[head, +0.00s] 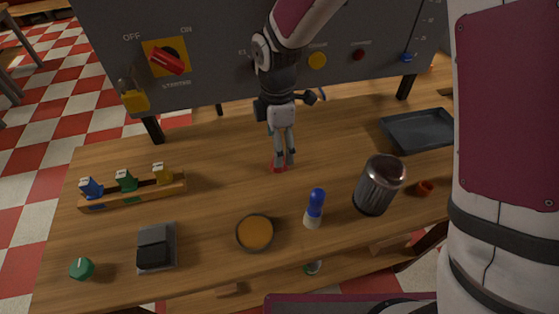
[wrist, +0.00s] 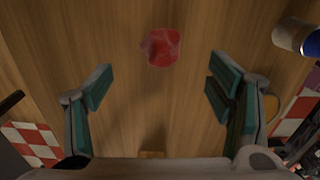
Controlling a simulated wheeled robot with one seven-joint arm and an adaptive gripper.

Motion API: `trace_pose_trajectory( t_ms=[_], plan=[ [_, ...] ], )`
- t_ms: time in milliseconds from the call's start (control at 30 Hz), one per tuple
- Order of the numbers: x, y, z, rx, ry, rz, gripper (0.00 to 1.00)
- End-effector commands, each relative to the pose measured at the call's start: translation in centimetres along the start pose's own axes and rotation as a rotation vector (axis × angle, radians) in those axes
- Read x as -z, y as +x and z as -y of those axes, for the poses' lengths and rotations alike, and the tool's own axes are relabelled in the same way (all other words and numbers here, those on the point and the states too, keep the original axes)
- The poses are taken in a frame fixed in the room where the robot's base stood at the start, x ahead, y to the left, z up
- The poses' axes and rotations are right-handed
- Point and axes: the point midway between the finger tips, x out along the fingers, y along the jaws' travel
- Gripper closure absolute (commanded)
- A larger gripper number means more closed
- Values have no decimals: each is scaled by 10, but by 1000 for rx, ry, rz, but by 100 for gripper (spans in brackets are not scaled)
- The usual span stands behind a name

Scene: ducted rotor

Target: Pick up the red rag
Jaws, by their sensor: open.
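The red rag (wrist: 161,46) is a small crumpled patch lying on the wooden table. In the wrist view it lies ahead of my gripper (wrist: 160,95), about midway between the two fingers in width. The fingers are spread wide apart with nothing between them, and their inner pads are teal. In the head view my gripper (head: 286,163) points down at the table. The rag (head: 278,165) shows there as a bit of red at the fingertips, mostly hidden behind them. I cannot tell the exact height of the fingers above the table.
On the wooden table (head: 220,185) stand a rack of coloured tags (head: 130,192), an orange-filled round dish (head: 255,233), a blue-topped bottle (head: 315,207), a metal canister (head: 379,184) and a dark tray (head: 420,130). A grey control panel (head: 215,70) rises behind.

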Motion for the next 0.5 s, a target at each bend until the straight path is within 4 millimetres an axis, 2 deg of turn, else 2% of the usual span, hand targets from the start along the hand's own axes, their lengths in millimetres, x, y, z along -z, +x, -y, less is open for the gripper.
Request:
trace_pose_trajectory(
  t_ms=[167,400,500],
  plan=[
    [-1,11,1,1,0,1,25],
    [-4,45,3,3,-1,1,25],
    [-4,53,2,1,-1,1,25]
  ],
)
